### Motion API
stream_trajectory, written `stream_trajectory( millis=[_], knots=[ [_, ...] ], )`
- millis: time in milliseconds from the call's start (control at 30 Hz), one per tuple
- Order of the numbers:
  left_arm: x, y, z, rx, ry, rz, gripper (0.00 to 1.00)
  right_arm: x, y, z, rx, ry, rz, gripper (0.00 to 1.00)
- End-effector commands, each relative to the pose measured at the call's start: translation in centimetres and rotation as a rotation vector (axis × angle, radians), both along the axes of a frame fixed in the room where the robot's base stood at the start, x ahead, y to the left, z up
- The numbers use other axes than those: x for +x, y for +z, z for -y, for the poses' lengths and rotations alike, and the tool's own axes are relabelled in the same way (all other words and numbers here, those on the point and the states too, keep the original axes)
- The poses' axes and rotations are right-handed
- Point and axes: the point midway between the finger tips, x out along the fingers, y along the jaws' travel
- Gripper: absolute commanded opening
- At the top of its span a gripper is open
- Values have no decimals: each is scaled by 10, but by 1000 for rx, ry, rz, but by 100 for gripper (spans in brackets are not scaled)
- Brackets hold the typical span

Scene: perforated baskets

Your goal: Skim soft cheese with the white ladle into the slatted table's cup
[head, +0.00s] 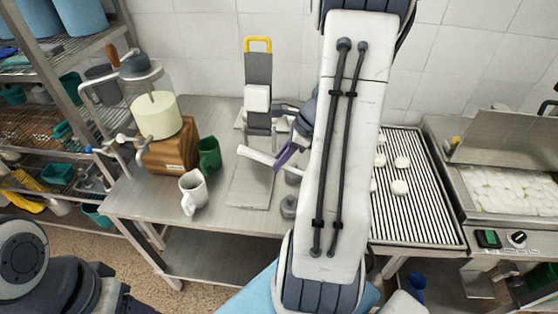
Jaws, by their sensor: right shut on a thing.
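My right arm spans the middle of the head view. Its gripper (283,160), with a purple finger part showing, is shut on a long white bar, which looks like the handle of the white ladle (256,156). The ladle's bowl is not clear, and my arm covers part of the gripper. The slatted table (438,220) is right of my arm. Several small round white pieces (400,187) stand on it; I cannot tell whether they are cups or cheeses. White soft cheese lumps (510,190) fill the steel vat (462,190) at far right. My left gripper is not in view.
On the steel table (140,205) at left stand a green mug (208,154), a white mug (193,192) and a glass-jar device with a wooden base (170,155). A grey stand with a yellow handle (258,85) is behind the ladle. A wire shelf rack is at far left.

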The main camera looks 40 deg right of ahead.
Motion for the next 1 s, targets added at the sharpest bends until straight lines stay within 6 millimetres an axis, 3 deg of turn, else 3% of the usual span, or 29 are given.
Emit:
stream_trajectory(
  millis=[200, 633, 1000],
  knots=[
    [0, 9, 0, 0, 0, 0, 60, 6, -11, -7, -55, 6, -66, 0],
    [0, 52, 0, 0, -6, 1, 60, 17, -41, -16, -188, 7, -224, 0],
    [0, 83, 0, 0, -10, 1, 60, 21, -54, -18, -236, 3, -282, 0]
  ],
)
